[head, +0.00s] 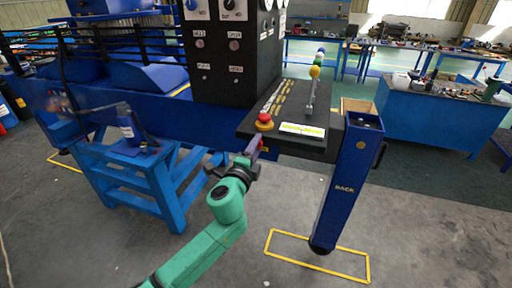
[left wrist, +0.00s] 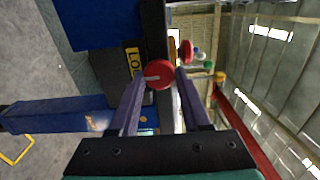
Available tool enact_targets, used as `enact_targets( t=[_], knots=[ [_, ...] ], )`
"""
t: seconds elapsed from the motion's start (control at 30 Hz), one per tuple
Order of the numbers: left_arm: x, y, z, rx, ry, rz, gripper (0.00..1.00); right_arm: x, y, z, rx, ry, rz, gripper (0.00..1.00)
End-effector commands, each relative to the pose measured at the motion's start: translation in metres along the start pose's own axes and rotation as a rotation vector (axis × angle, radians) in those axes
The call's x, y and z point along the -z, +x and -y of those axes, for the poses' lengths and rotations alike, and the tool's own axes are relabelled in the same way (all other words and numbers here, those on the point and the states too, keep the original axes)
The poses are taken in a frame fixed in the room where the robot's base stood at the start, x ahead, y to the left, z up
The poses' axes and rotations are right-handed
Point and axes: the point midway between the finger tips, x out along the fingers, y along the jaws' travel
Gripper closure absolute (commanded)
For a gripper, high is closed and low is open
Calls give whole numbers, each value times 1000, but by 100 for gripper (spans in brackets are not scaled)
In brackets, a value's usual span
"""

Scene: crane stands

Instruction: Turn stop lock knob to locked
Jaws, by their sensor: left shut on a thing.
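The stop lock knob (left wrist: 158,75) is a red round knob with a pale mark, on the dark front face of the control box (head: 287,148). In the left wrist view the mark points left, toward a yellow-lettered label (left wrist: 133,60), partly covered, reading "LO". My left gripper (head: 256,149) is shut on the knob, one purple finger on each side of it. In the head view the gripper hides the knob. My right gripper is in neither view.
A red mushroom button (head: 264,119) on a yellow base sits on the box top, just above my gripper. A lever with a yellow ball (head: 315,72) stands behind it. A blue post (head: 345,190) is to the right, a blue stand (head: 150,170) to the left.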

Motion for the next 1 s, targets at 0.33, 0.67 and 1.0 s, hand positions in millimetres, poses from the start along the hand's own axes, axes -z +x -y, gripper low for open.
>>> enact_targets(
  t=[0.33, 0.67, 1.0],
  knots=[
    [-1, 0, 0, 1, 2, 1, 24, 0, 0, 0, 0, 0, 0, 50],
    [0, -2, 0, 0, 0, 0, 24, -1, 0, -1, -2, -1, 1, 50],
    [0, -70, -5, -2, 1, -1, 24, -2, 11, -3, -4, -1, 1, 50]
  ],
)
